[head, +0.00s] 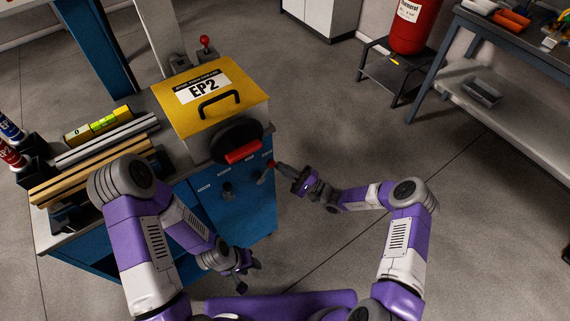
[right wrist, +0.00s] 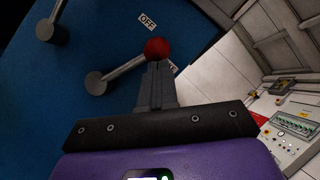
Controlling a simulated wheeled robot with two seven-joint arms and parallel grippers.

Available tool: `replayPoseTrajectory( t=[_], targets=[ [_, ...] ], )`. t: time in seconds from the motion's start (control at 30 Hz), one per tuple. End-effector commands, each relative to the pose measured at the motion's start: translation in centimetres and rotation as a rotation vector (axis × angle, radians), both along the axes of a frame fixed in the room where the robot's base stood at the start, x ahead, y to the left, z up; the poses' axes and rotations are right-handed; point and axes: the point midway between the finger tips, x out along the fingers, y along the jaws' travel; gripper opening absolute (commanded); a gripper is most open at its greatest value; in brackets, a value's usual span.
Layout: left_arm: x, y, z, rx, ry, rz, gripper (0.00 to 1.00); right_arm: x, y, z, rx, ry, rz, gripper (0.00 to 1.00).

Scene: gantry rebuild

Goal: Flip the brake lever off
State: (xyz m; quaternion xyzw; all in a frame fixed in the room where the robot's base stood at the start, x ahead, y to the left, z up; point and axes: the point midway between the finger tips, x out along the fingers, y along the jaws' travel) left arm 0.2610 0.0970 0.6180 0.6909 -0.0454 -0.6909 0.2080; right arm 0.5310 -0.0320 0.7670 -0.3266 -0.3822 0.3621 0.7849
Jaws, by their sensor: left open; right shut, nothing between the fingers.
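The brake lever is a grey rod with a red ball knob (head: 271,164) on the blue front of the cabinet. In the right wrist view the lever's rod (right wrist: 122,70) slants up to the right from its round pivot to the red knob. An OFF label (right wrist: 147,20) sits above the knob. Another label is mostly hidden behind the fingers. My right gripper (right wrist: 155,68) is shut and empty, its fingertips at the lower side of the knob; I cannot tell whether they touch. My left gripper (head: 243,284) is open and empty, low in front of the cabinet.
A second grey lever (right wrist: 52,28) is left of the brake lever. A yellow EP2 box (head: 180,115) with a black handle stands on the cabinet, beside metal bars and wooden strips. A red-knobbed stick (head: 205,42) stands behind. The floor right of the cabinet is clear.

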Motion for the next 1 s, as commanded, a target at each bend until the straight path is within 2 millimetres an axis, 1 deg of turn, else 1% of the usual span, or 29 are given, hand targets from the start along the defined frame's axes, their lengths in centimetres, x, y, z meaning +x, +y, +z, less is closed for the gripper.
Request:
replayPoseTrajectory(
  t=[0.03, 0.1, 0.2, 0.4, 0.7, 1.0],
  targets=[
    [0.0, 0.0, 1.2, 0.000, 0.000, 0.000, 0.43, -0.1, 0.3, 1.0, -0.034, -0.022, 0.001, 0.00],
    [0.0, 0.0, 1.9, 0.000, 0.000, 0.000, 0.43, -0.4, 0.7, 1.3, -0.085, -0.053, 0.003, 0.00],
    [0.0, 0.0, 2.9, 0.000, 0.000, 0.000, 0.43, -0.7, 1.2, 1.7, -0.151, -0.094, 0.003, 0.00],
    [0.0, 0.0, 4.1, 0.000, 0.000, 0.000, 0.43, -1.2, 2.1, 2.0, -0.248, -0.153, 0.002, 0.00],
    [0.0, 0.0, 4.8, 0.000, 0.000, 0.000, 0.43, -1.7, 2.8, 2.2, -0.245, -0.150, 0.002, 0.00],
    [0.0, 0.0, 4.9, 0.000, 0.000, 0.000, 0.43, -1.8, 3.0, 2.2, -0.242, -0.150, 0.003, 0.00]
  ],
)
